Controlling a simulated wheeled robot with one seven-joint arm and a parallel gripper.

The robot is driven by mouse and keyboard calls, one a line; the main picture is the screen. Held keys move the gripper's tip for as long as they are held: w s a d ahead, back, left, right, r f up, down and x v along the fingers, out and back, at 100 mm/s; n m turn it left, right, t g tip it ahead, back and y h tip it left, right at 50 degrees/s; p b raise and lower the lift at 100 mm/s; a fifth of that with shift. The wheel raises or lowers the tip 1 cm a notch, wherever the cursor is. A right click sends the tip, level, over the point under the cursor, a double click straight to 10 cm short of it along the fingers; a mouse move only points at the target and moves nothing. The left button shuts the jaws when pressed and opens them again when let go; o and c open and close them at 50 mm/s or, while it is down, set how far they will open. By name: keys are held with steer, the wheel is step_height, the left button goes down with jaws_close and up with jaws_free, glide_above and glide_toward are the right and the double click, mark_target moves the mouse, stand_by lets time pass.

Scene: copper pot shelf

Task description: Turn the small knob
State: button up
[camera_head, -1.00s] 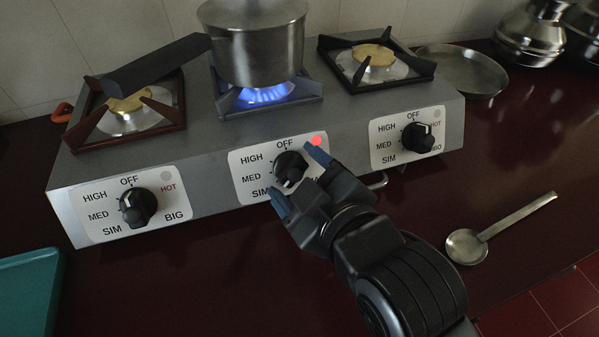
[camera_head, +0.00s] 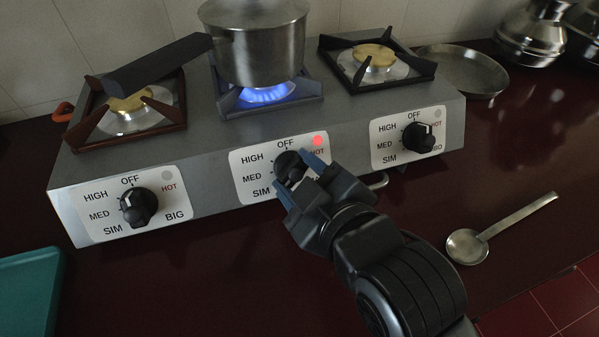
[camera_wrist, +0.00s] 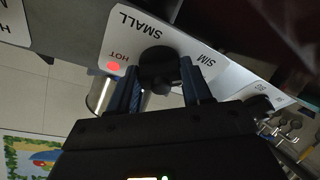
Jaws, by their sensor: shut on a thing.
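The small knob (camera_head: 290,166) is black and round, in the middle of the stove front, on a white label plate (camera_head: 250,160). In the wrist view the knob (camera_wrist: 158,68) sits beside the word SMALL, between my two blue fingers. My gripper (camera_head: 297,178) is shut on the knob, with one finger on each side. The red light (camera_head: 318,140) beside HOT is lit on the label. The knob's pointer is partly hidden by my fingers, so I cannot tell its exact setting.
A steel pot (camera_head: 255,45) stands over a blue flame (camera_head: 266,94) on the middle burner. The other two knobs (camera_head: 138,207) (camera_head: 418,138) flank it. A ladle (camera_head: 470,243) lies at right; a teal tray (camera_head: 28,295) is at lower left.

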steer(key=m+h+p, duration=0.1)
steer(key=m, duration=0.3)
steer(key=shift+s+a+m+t, duration=0.1)
steer(key=shift+m+t, duration=0.2)
steer(key=shift+t, duration=0.1)
steer(key=m+h, duration=0.1)
steer(key=m, duration=0.3)
steer(key=shift+t+p, duration=0.3)
steer(key=shift+p, duration=0.05)
steer(key=m+h, duration=0.1)
steer(key=m, duration=0.3)
steer(key=shift+a, duration=0.15)
steer(key=m+h, duration=0.1)
steer(key=m, duration=0.4)
steer(key=shift+a+h, duration=0.15)
steer(key=shift+h, duration=0.25)
steer(key=m, duration=0.2)
steer(key=m+g+h+p, duration=0.1)
steer(key=m, duration=0.2)
steer(key=shift+a+r, duration=0.1)
steer(key=shift+r, duration=0.1)
steer(key=m+g+p, duration=0.1)
steer(key=m, duration=0.5)
steer(key=shift+h+p, duration=0.3)
steer(key=shift+h, duration=0.1)
